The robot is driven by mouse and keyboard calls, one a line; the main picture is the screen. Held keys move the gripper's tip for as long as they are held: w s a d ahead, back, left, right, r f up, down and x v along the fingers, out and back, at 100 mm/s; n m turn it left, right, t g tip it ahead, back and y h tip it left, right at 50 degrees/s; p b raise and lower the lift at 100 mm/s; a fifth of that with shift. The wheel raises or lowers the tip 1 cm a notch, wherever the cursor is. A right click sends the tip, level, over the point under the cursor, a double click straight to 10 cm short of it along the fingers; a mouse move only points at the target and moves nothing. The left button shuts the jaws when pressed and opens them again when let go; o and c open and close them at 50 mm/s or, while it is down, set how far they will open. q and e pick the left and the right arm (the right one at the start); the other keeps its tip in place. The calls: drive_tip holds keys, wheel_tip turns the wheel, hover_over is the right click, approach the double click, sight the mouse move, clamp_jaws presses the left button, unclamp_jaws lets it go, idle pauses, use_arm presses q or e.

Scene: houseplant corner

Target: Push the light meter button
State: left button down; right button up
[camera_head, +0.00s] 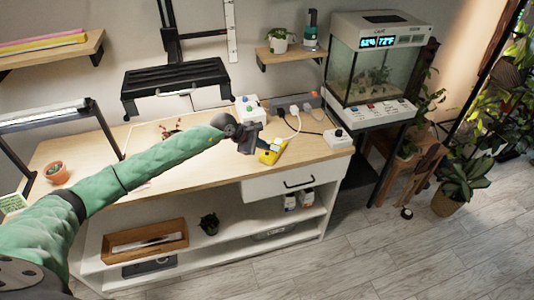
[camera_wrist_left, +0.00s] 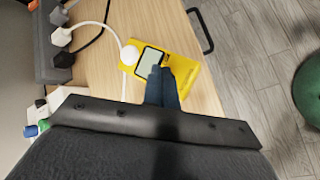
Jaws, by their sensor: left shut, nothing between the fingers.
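The yellow light meter (camera_wrist_left: 186,75) lies on the wooden bench top (camera_wrist_left: 105,85), with a grey screen and a white round dome beside it. In the head view the light meter (camera_head: 268,157) is near the bench's front edge, partly behind my gripper. My left gripper (camera_head: 264,146) comes in from the left and is shut and empty, fingers pointing at the meter. In the left wrist view the blue fingers of the left gripper (camera_wrist_left: 161,75) overlap the meter's face beside the screen. They hide part of it, including any button there. I cannot tell whether they touch it. My right gripper is out of view.
A power strip (camera_head: 297,103) with plugs and cables lies behind the meter. The drawer handle (camera_head: 299,182) sticks out below the bench edge.

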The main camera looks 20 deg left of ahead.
use_arm(q)
drive_tip(key=shift+r, duration=0.1)
wheel_tip(320, 180, up, 6)
drive_tip(key=shift+f+p, duration=0.1)
drive_tip(key=shift+p, duration=0.5)
idle(0.4)
